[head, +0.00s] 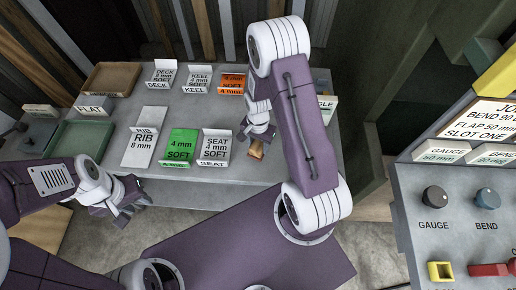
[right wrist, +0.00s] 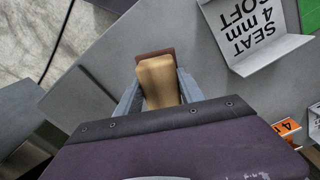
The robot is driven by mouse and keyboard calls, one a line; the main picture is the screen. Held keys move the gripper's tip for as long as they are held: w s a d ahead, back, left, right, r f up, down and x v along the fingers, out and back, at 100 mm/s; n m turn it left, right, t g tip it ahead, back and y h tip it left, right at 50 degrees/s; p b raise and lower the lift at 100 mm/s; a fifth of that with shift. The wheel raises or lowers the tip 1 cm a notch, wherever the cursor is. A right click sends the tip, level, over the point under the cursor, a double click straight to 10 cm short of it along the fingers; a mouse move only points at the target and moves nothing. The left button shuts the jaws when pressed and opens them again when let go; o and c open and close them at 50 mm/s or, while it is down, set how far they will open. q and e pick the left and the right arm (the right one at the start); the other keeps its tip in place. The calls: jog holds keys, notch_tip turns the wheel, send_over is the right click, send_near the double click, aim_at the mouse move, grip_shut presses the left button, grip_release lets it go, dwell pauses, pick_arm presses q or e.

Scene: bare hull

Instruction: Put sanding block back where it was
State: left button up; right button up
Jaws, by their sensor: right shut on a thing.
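The sanding block (right wrist: 158,82) is a tan block with a red-brown face at its far end. In the right wrist view it sits between the two grey fingers of my right gripper (right wrist: 158,98), which is shut on it. In the head view the block (head: 256,150) shows below my right gripper (head: 258,137), over the grey bench, right of the white SEAT 4 mm SOFT card (head: 215,148). I cannot tell whether it touches the bench top. My left gripper (head: 121,200) is at the bench's front left edge, with nothing visible in it; its finger gap is unclear.
The grey bench (head: 180,190) carries a green 4 mm SOFT card (head: 181,147), a white RIB card (head: 144,146), an orange card (head: 232,83), a brown tray (head: 111,79) and a green tray (head: 80,138). A control panel (head: 460,205) stands at right. The bench's front strip is mostly clear.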

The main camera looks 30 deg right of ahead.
aim_at(258, 151)
notch_tip(258, 151, down, 4)
jog(key=shift+r+p, duration=0.15)
jog(key=shift+p, duration=0.2)
jog(key=shift+w+f, duration=0.1)
jog(key=shift+f, duration=0.1)
jog(key=shift+f, duration=0.1)
jog(key=o, duration=0.8)
jog(key=shift+f, duration=0.1)
jog(key=o, duration=0.4)
